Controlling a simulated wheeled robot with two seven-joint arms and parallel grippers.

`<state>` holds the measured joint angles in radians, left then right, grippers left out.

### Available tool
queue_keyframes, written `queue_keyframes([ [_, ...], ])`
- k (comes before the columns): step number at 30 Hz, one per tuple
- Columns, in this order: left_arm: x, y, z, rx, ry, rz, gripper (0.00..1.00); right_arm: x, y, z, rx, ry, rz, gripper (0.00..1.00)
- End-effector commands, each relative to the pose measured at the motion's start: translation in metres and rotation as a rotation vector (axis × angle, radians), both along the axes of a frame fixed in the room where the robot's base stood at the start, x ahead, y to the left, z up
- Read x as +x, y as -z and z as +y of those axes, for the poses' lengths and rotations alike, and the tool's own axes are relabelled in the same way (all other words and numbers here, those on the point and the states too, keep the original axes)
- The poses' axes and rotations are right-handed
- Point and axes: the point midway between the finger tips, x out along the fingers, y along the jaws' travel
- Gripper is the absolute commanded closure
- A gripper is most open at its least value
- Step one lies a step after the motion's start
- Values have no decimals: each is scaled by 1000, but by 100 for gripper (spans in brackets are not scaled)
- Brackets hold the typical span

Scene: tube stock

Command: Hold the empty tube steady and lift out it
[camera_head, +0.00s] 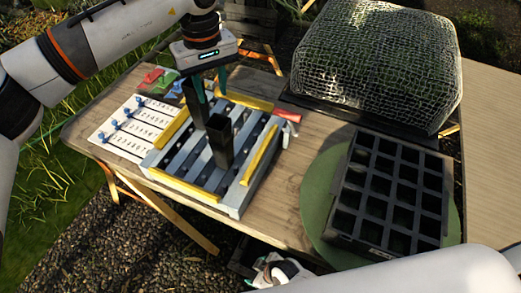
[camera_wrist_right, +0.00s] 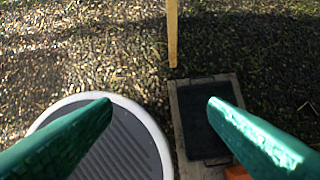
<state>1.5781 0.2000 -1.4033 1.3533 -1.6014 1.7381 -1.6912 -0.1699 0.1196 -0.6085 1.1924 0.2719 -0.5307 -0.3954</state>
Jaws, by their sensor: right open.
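Two black square tubes stand in a grey slatted rack with yellow rails (camera_head: 232,203) in the head view. One tube (camera_head: 192,97) is at the back and the other (camera_head: 220,146) is nearer the middle. My left gripper (camera_head: 212,97) is above the rack, its teal fingers apart and pointing down. One finger overlaps the back tube in the picture. I see nothing gripped between the fingers; whether they touch a tube is unclear. The tubes' insides are too dark to read. My right gripper (camera_wrist_right: 160,103) is open and empty over the ground in the right wrist view.
A black multi-cell tray (camera_head: 345,222) sits on a round green mat (camera_head: 318,190) at right. A mesh-covered dome (camera_head: 375,65) stands behind. A white marked board (camera_head: 125,128) lies left of the rack. The wrist view shows gravel and a round grey-topped object (camera_wrist_right: 125,150).

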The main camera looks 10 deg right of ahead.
Motion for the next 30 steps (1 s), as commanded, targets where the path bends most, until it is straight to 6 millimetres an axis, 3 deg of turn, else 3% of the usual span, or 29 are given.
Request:
queue_keyframes([
  [1,0,0,0,0,0,0,64,10,-21,21,29,-64,-35,32],
  [4,0,0,0,-1,0,0,64,22,-67,58,74,-194,-95,32],
  [8,0,0,0,-1,0,1,64,31,-121,74,82,-300,-153,32],
  [15,0,0,0,-1,0,1,64,43,-214,59,126,-318,-278,32],
  [24,0,0,0,-1,0,1,64,40,-310,39,254,-304,-387,32],
  [26,0,0,0,-1,0,1,64,50,-325,31,285,-293,-395,32],
  [30,0,0,0,-1,0,1,64,79,-335,17,326,-263,-394,32],
])
